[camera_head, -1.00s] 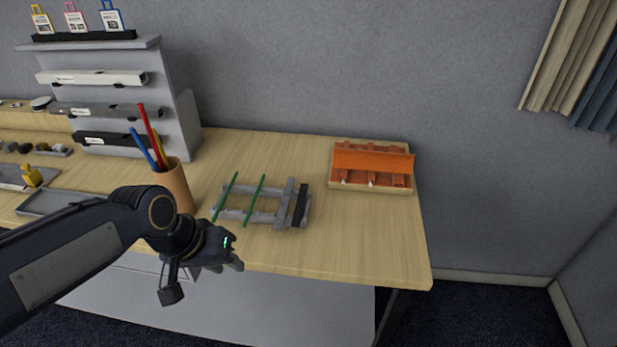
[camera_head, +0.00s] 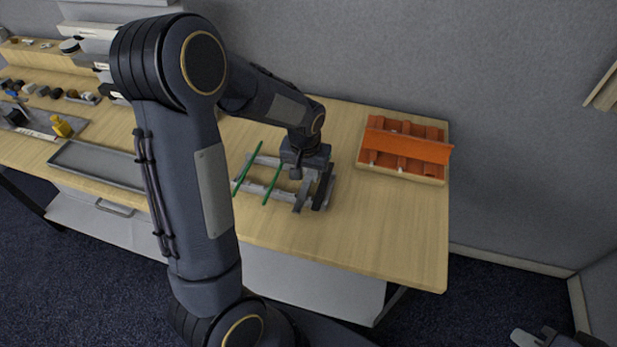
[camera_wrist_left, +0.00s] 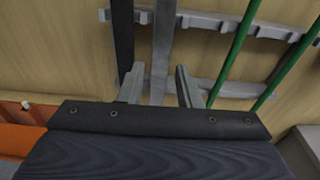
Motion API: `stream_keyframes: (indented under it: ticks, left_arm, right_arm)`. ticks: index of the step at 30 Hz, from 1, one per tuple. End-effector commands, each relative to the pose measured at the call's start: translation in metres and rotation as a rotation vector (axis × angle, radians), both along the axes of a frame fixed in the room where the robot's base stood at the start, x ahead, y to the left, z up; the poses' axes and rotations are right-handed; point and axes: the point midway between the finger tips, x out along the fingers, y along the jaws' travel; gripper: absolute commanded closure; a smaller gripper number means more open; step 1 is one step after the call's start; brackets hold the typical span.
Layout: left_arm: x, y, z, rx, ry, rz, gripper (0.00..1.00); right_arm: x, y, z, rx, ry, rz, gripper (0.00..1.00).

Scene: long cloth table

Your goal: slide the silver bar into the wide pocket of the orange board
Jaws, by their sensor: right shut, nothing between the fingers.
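The silver bar (camera_wrist_left: 163,45) lies across the grey rack (camera_wrist_left: 215,22), beside a black bar (camera_wrist_left: 122,40). Its near end (camera_head: 299,203) shows below my left gripper in the head view. My left gripper (camera_head: 304,184) points down over the rack. Its fingers (camera_wrist_left: 160,88) are open, one on each side of the silver bar, with visible gaps. The orange board (camera_head: 412,147) sits in a wooden tray to the right, with a raised orange panel across its pockets. An orange part (camera_wrist_left: 18,138) also shows in the left wrist view. My right gripper (camera_head: 524,338) is shut and empty at the bottom right.
Two green rods (camera_head: 273,185) lie across the rack, left of the bars. A grey tray (camera_head: 97,163) and small parts are farther left. My left arm hides the pen cup area. The table (camera_head: 385,225) is clear in front of the orange board.

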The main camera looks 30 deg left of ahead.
Motion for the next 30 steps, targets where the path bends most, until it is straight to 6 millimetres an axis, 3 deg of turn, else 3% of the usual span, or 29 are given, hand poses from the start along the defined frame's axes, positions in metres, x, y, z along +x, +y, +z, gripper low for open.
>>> stream_keyframes:
  ticks: [4, 11, 19, 30]
  left_arm:
    - [0.002, 0.000, -0.016, 0.000, 0.000, 0.000, 0.69]
    - [0.003, 0.000, -0.018, 0.000, -0.002, 0.000, 0.69]
    - [0.003, 0.000, -0.018, -0.001, -0.002, 0.000, 1.00]
    - [0.003, 0.000, -0.013, -0.001, -0.004, 0.000, 1.00]
  right_arm:
    - [0.000, 0.000, 0.003, 0.000, 0.000, 0.000, 1.00]
    - [0.000, 0.000, 0.003, 0.000, 0.000, 0.000, 1.00]
    - [0.000, 0.000, 0.003, 0.000, 0.000, 0.000, 1.00]
    - [0.000, 0.000, 0.002, 0.000, 0.000, 0.000, 1.00]
